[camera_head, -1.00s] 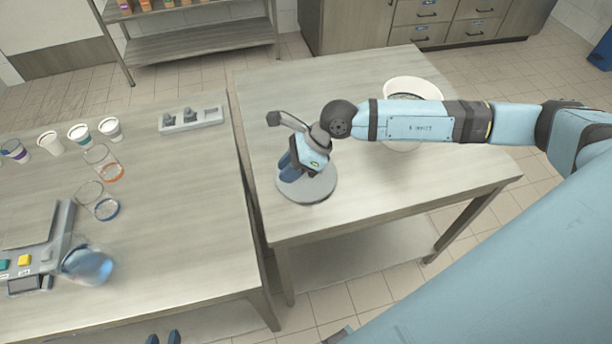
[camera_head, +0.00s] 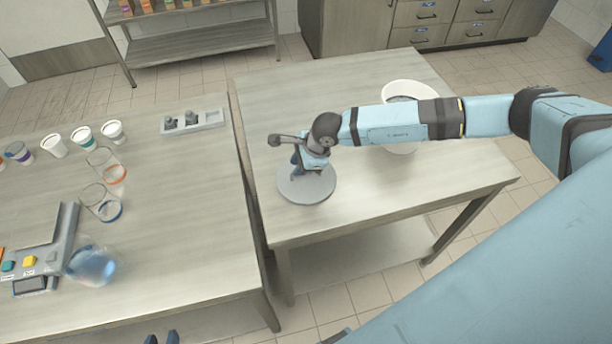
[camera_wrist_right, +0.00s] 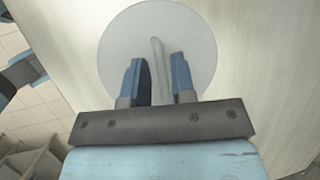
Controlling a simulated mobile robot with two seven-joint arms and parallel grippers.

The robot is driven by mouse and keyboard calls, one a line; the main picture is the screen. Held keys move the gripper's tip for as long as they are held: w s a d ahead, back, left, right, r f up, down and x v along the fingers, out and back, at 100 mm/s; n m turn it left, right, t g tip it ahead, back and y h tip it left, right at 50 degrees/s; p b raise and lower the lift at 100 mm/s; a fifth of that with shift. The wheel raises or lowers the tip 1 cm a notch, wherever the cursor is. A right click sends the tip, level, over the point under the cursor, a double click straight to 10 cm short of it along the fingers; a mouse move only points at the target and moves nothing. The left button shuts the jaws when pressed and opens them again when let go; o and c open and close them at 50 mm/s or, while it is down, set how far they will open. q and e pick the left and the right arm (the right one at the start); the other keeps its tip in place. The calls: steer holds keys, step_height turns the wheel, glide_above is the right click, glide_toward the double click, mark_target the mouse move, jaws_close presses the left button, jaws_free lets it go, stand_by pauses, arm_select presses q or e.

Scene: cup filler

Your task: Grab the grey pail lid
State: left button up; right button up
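The grey pail lid (camera_head: 300,190) lies flat on the right table, a round disc near its left edge. In the right wrist view the lid (camera_wrist_right: 115,55) shows a narrow raised handle (camera_wrist_right: 158,70) across its middle. My right gripper (camera_wrist_right: 160,58) is above the lid, pointing down, with its blue fingers open on either side of the handle. It also shows in the head view (camera_head: 307,172), where the wrist hides part of the lid. My left gripper (camera_head: 162,339) just shows at the bottom edge, fingers apart and empty, away from the lid.
A white pail (camera_head: 408,90) stands behind my right forearm on the same table. The left table (camera_head: 170,225) holds several cups, clear glasses, a grey holder (camera_head: 193,121) and a device with coloured buttons (camera_head: 40,255). A gap separates the tables.

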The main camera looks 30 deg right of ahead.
steer(key=x, duration=0.4)
steer(key=shift+p, duration=0.4)
jaws_close()
